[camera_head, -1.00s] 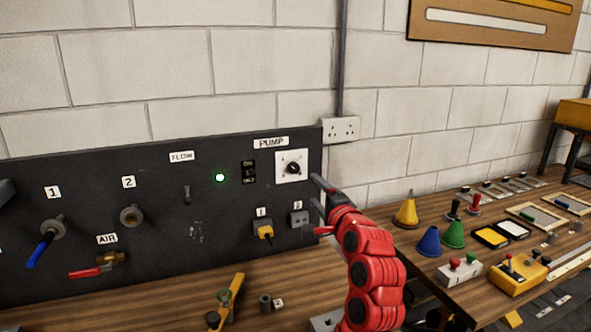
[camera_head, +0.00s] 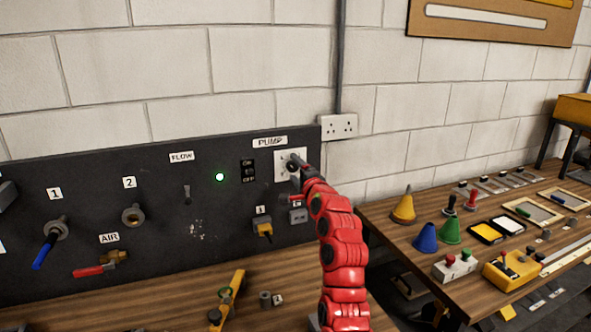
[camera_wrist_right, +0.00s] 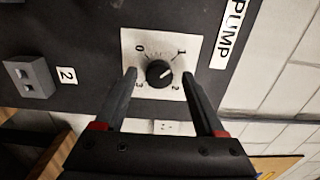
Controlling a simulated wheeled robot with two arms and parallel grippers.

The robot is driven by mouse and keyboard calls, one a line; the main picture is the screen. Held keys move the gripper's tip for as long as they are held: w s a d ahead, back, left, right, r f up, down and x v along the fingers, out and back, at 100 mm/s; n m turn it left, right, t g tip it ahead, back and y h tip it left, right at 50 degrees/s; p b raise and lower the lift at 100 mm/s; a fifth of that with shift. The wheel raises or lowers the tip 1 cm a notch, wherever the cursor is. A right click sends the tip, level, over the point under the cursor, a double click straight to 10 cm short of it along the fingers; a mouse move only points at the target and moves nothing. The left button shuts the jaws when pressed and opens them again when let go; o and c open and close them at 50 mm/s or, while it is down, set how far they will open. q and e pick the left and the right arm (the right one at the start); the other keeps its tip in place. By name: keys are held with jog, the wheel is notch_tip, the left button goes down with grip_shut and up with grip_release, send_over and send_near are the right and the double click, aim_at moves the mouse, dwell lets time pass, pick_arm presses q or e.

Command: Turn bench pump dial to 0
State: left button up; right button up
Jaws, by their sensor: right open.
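The pump dial is a black round knob (camera_wrist_right: 159,73) on a white square plate (camera_wrist_right: 135,42) marked 0, 1, 2 and 3, under the PUMP label (camera_head: 270,141) on the black panel. In the right wrist view its pale pointer line seems to aim toward the 1. My right gripper (camera_wrist_right: 159,76) is open, with one finger on each side of the knob and a gap on both sides. In the head view my right gripper (camera_head: 298,167) covers part of the dial and plate. My left gripper is not in view.
Left of the dial are an ON/OFF switch (camera_head: 249,171) and a lit green lamp (camera_head: 220,177). A wall outlet (camera_head: 339,126) is just right of the panel.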

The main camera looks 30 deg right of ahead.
grip_shut()
dwell(0.4)
jog(key=shift+f, duration=0.1)
